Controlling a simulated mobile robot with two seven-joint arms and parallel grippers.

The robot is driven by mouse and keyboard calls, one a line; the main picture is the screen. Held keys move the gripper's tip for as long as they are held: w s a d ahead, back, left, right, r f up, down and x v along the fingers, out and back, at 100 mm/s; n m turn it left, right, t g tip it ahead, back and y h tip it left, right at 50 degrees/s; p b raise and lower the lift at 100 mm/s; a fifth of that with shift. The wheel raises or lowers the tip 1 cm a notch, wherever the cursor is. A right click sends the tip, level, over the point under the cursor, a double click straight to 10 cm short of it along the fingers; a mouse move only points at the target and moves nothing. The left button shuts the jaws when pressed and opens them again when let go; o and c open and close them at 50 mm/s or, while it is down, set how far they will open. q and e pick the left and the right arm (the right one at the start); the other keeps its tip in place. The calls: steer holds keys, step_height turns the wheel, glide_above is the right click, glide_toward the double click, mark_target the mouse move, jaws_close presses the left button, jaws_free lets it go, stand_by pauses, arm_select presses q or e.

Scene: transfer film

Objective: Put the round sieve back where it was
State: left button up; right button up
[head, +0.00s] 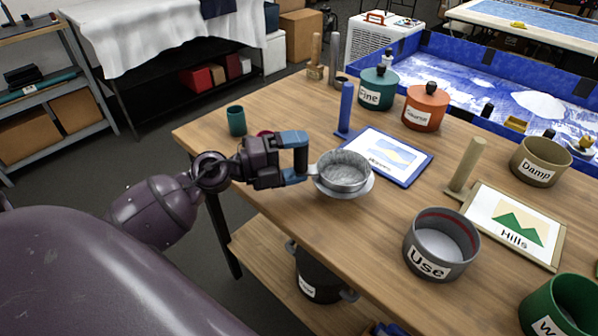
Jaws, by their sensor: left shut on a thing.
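The round sieve (343,171) is a grey metal ring with a mesh, near the table's left edge. A pale round dish or rim (344,194) shows just under it; I cannot tell whether they touch. My left gripper (305,160) comes in from the left, its blue-tipped fingers shut on the sieve's near-left side. My right gripper is not in view.
On the wooden table (400,205) are a blue-framed picture card (424,170) with a blue post (346,108), a "Use" pot (408,252), a "Hills" card (540,222), a "Damp" pot (517,165), lidded "Fine" (364,92) and orange (420,116) pots, and a green cup (236,121).

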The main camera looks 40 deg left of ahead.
mark_target(297, 171)
arm_select(q)
step_height(297, 171, down, 4)
steer(key=shift+r+b, duration=0.2)
steer(key=shift+b, duration=0.35)
steer(key=o, duration=0.8)
steer(key=shift+f, duration=0.1)
